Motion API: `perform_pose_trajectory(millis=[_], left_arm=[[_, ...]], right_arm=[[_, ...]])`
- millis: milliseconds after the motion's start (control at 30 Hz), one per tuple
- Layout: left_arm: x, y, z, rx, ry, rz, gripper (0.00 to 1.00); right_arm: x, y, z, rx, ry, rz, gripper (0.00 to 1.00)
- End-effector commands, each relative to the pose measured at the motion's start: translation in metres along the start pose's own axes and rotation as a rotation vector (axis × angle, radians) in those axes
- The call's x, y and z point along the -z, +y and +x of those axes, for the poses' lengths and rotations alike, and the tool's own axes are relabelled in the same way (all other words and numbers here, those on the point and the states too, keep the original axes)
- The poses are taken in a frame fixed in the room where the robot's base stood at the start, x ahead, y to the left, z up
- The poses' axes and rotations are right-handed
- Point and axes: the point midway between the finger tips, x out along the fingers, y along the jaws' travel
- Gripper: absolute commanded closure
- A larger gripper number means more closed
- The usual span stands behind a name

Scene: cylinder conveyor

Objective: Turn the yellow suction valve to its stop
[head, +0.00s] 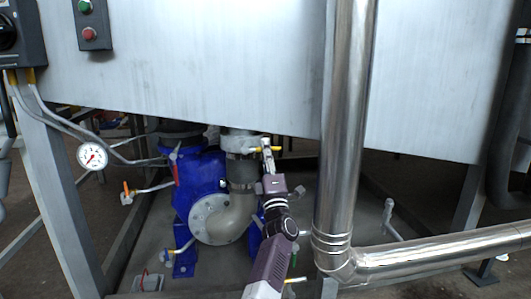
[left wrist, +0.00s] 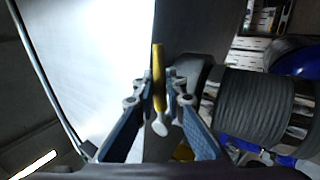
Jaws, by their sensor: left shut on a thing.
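The yellow suction valve handle shows in the head view as a thin yellow lever (head: 276,149) on the pipe just under the tank's lower edge. In the left wrist view the yellow handle (left wrist: 157,65) runs between my fingers, with a pale rounded end nearer the camera. My left gripper (head: 267,147) is shut on the handle; its blue-grey fingers (left wrist: 159,90) flank it in the wrist view. The fingers hide part of the handle in the head view. My right gripper is not in view.
A blue pump (head: 200,175) with a grey flange stands left of my arm. A shiny vertical pipe (head: 345,120) is close on the right and bends right near the bottom. The metal tank (head: 200,60) overhangs the valve. A ribbed dark hose (left wrist: 250,100) lies right of my fingers.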

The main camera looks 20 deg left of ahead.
Motion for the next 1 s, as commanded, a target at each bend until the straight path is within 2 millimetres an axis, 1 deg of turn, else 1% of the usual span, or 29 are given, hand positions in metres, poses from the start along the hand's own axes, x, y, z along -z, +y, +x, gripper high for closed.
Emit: perform_pose_trajectory(millis=[300, 333, 467, 500, 800, 867, 1000], left_arm=[[0.0, 0.0, 0.0, 0.0, 0.003, -0.006, 1.0], [0.0, 0.0, 0.0, 0.0, 0.003, -0.006, 0.87], [0.0, 0.001, 0.0, -0.001, 0.003, -0.005, 0.73], [0.0, 0.001, 0.0, -0.001, 0.002, -0.004, 0.71], [0.0, 0.0, -0.002, 0.0, 0.001, -0.003, 0.71], [0.0, 0.0, -0.007, 0.0, 0.001, -0.003, 0.71], [-0.001, -0.001, -0.026, 0.002, 0.0, -0.003, 0.71]], right_arm=[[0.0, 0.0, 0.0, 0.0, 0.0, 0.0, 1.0], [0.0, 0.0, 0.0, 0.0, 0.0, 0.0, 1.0], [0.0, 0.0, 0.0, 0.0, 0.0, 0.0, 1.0], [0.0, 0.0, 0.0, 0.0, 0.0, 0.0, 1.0], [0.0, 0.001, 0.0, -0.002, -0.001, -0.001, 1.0], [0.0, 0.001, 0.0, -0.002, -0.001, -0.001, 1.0], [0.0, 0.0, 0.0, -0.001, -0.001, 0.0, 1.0]])
